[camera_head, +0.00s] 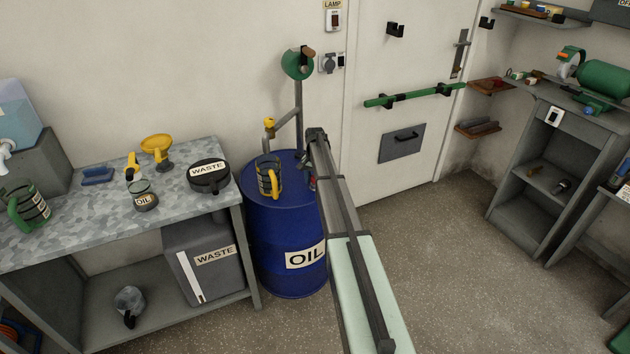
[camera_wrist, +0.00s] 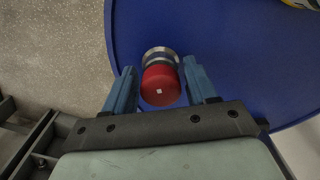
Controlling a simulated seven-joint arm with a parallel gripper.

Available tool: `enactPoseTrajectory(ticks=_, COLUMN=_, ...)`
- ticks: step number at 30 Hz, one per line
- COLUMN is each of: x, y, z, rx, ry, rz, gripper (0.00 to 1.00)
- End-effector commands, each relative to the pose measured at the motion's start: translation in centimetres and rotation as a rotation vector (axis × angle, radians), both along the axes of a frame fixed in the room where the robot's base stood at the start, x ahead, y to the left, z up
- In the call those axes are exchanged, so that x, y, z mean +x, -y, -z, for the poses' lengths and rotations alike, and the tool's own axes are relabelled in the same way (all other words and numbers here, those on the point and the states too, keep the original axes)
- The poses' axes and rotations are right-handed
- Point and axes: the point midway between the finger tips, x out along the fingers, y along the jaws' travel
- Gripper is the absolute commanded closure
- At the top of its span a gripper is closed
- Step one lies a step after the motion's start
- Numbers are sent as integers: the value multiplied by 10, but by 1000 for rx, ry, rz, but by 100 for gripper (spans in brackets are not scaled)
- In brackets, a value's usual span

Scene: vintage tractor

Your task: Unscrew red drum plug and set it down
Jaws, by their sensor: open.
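The red drum plug (camera_wrist: 160,88) is a round red cap with a small pale square on its end. A silvery metal collar (camera_wrist: 158,53) shows at its far side, against the blue oil drum (camera_wrist: 235,55). My gripper (camera_wrist: 159,68) is open, with one blue finger on each side of the plug and a visible gap on both sides. In the head view the oil drum (camera_head: 285,245) stands beside the bench, and my arm covers its right part. A small reddish patch by my gripper there is too small to identify surely.
A yellow-handled jug (camera_head: 268,178) stands on the drum top, left of my arm. A hand pump (camera_head: 297,65) rises behind it. The bench (camera_head: 85,225) at left holds a round waste pan (camera_head: 209,176), a yellow funnel (camera_head: 157,148) and cans. Floor (camera_head: 440,250) at right is clear.

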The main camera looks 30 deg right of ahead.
Motion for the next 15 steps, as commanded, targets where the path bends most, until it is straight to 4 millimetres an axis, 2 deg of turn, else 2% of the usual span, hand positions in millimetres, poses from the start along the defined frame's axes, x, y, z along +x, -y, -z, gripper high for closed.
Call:
enactPoseTrajectory(ticks=3, x=0, y=0, z=0, rx=0, ry=0, rz=-1, gripper=43)
enactPoseTrajectory(ticks=12, x=0, y=0, z=0, rx=0, ry=0, rz=-2, gripper=72)
enactPoseTrajectory(ticks=15, x=0, y=0, z=0, rx=0, ry=0, rz=-12, gripper=74)
